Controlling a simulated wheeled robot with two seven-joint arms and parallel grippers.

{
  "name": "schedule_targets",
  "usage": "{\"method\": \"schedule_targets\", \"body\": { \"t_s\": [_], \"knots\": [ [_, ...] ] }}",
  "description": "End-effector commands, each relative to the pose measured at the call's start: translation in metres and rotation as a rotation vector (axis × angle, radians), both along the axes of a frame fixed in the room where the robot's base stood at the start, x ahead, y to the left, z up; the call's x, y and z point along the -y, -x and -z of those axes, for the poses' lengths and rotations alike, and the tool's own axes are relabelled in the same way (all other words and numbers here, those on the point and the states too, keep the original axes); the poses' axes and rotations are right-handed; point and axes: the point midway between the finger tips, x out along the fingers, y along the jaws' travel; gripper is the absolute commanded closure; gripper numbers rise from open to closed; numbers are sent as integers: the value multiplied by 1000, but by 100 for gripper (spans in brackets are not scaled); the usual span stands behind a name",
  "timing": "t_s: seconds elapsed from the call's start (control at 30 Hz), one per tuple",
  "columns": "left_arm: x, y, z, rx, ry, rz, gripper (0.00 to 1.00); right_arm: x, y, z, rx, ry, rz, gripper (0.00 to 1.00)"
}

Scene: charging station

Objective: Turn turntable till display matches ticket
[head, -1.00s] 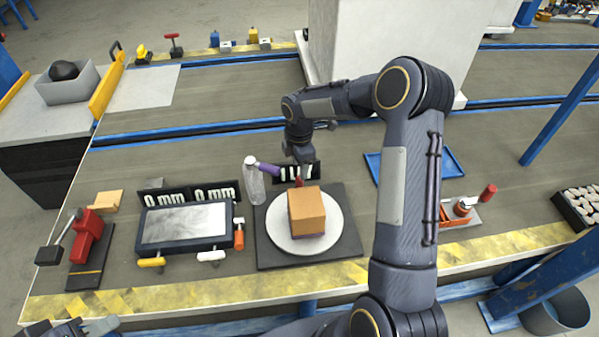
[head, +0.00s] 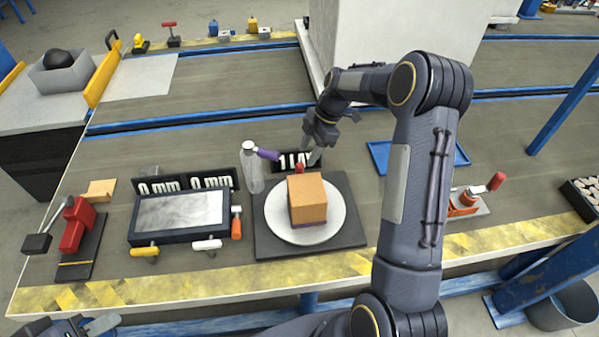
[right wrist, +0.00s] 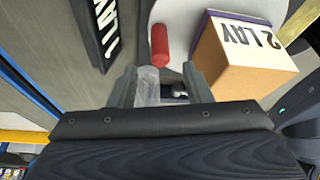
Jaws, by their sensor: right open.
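The turntable is a round white plate (head: 330,225) on a dark square base (head: 350,232). A tan box (head: 307,200) with a purple base sits on it. In the right wrist view the box (right wrist: 240,62) shows the print "2 LAY". A red peg (right wrist: 159,45) stands at the plate's edge. Behind the turntable a dark sign (head: 287,160) reads "1 LAY", partly hidden by my right gripper in the head view. My right gripper (head: 314,150) is open above the turntable's far side, apart from the box. My left gripper (head: 88,328) is partly cut off at the bottom left.
A clear bottle (head: 252,170) and a purple item (head: 266,154) stand left of the sign. A dark-framed screen (head: 180,214) with "0 mm" signs and a red clamp (head: 74,225) lie further left. A blue tray (head: 380,155) is right, beyond my arm.

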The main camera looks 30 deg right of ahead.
Motion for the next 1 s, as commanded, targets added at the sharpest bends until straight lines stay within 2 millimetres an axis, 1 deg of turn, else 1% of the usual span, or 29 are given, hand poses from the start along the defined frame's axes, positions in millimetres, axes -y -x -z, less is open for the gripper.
{"method": "schedule_targets", "body": {
  "t_s": [0.3, 0.43, 0.6, 0.83, 0.87, 1.0],
  "knots": [
    [0, 0, 7, 1, 0, 0, 64, -19, -1, 44, -3, -3, -2, 55],
    [0, 0, 9, 1, 0, 0, 64, -25, -1, 59, -2, -2, -2, 55],
    [0, 0, 9, 1, 0, 0, 64, -29, -2, 68, -1, -2, -2, 55],
    [0, 0, 9, 1, 0, 0, 64, -30, -2, 69, 0, -2, -1, 55],
    [0, 0, 9, 1, 0, 0, 64, -30, -2, 69, 0, -2, -1, 56],
    [0, 0, 9, 1, 0, 0, 64, -29, -2, 69, 0, -2, -1, 75]
  ]
}}
